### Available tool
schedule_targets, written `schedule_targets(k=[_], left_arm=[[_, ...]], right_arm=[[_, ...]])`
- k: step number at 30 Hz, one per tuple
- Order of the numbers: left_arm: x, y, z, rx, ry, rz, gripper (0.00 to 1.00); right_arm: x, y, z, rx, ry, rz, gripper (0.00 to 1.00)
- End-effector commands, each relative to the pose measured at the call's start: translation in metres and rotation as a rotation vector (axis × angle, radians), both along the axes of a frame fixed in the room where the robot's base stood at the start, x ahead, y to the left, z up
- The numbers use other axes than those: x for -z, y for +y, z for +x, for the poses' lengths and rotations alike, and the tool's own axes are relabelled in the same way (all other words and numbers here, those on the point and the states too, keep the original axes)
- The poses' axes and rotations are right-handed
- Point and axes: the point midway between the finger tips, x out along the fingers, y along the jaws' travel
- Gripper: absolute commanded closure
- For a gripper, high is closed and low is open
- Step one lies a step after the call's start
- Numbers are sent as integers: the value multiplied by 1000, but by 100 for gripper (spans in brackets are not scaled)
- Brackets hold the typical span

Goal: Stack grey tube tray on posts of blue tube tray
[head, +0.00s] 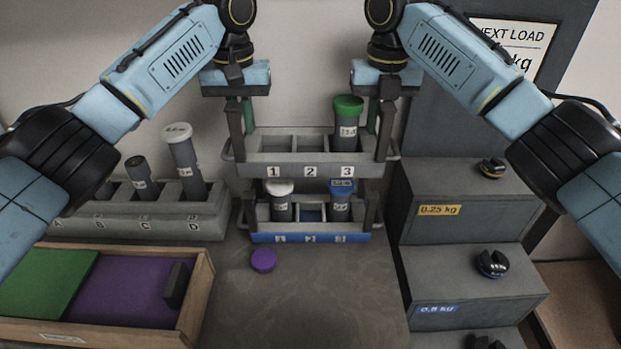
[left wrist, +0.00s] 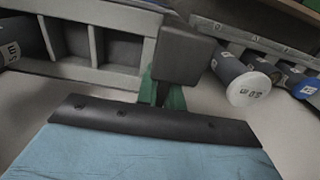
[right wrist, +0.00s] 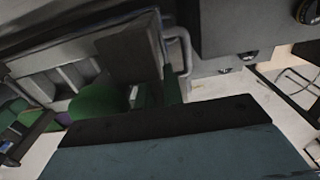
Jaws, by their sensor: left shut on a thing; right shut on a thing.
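The grey tube tray (head: 310,156), marked 1, 2 and 3, is level above the blue tube tray (head: 310,237). A green-capped tube (head: 347,125) stands in its compartment 3; 1 and 2 look empty. My left gripper (head: 239,128) is shut on the green upright at its left end, and my right gripper (head: 382,128) on the one at its right end. The blue tray holds a white-capped tube (head: 280,203) in 1 and a blue-capped tube (head: 341,203) in 3. Its dark end posts reach up near the grey tray's underside; I cannot tell whether they touch.
A grey rack (head: 130,219) with tubes stands at the left, behind a wooden box (head: 195,300) with green and purple areas. A purple cap (head: 263,261) lies on the table before the blue tray. Grey steps (head: 465,266) with dark weights flank the right. Front middle is clear.

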Motion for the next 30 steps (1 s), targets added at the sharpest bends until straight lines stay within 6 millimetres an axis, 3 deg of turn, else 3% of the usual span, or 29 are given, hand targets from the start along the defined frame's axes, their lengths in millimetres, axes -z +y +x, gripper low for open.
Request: schedule_targets(k=[11, 30], left_arm=[[6, 1, 0, -2, 0, 1, 100], [38, 1, 0, -2, 0, 1, 100]], right_arm=[[6, -1, 0, 2, -1, -1, 100], [38, -1, 0, 2, -1, -1, 100]])
